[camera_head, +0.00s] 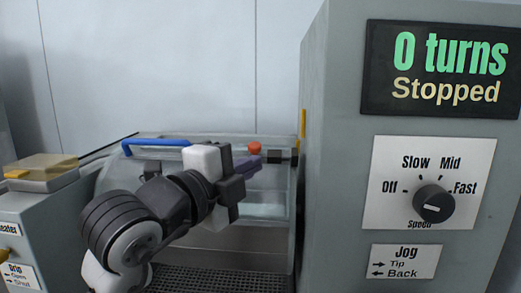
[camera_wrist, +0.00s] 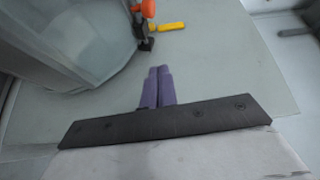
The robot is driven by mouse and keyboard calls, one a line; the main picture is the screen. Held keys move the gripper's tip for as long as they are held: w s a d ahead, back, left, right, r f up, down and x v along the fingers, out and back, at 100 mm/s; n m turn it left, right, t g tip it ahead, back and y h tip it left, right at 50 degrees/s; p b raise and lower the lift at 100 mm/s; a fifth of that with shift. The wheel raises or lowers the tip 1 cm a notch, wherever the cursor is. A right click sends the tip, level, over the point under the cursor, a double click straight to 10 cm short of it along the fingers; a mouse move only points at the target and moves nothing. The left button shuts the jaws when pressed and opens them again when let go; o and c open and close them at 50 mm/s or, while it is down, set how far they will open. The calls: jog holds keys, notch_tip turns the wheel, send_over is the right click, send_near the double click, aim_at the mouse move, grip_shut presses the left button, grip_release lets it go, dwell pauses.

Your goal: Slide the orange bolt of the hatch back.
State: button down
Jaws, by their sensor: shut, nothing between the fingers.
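The orange bolt (camera_head: 254,147) shows as a small round knob at the top right of the clear hatch (camera_head: 266,205), beside a black block. In the wrist view the bolt (camera_wrist: 150,7) is at the top edge, partly cut off, above a dark bracket (camera_wrist: 147,44). My gripper (camera_head: 258,161) has purple fingers, which lie together, shut and empty. In the head view the fingertips appear just below the orange knob. In the wrist view the gripper (camera_wrist: 159,70) points toward the bracket, with a visible gap between the fingertips and it.
A blue handle (camera_head: 155,142) runs along the hatch's top left. A grey cabinet (camera_head: 335,70) with a speed dial (camera_head: 433,204) and a "0 turns, Stopped" display (camera_head: 440,68) stands at right. A yellow lever (camera_wrist: 167,28) is beside the bolt. A grey box is at left.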

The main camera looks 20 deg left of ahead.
jog(key=p, duration=0.2)
send_over(259, 177)
jog(key=d, duration=0.4)
jog(key=shift+s+d+r, duration=0.1)
jog(key=shift+s+r, duration=0.15)
jog(key=a, duration=0.1)
jog(key=a+p, duration=0.1)
jog(key=a, duration=0.1)
jog(key=shift+w+f, duration=0.2)
jog(key=shift+w, duration=0.1)
jog(key=shift+s+a+f, duration=0.1)
jog(key=shift+a, duration=0.3)
jog(key=shift+a, duration=0.2)
jog(key=shift+s+a+b, duration=0.15)
jog(key=shift+s+a, duration=0.1)
jog(key=shift+a, duration=0.55)
jog(key=shift+s+a+b, duration=0.15)
jog(key=shift+s+a, duration=0.1)
jog(key=shift+a, duration=0.5)
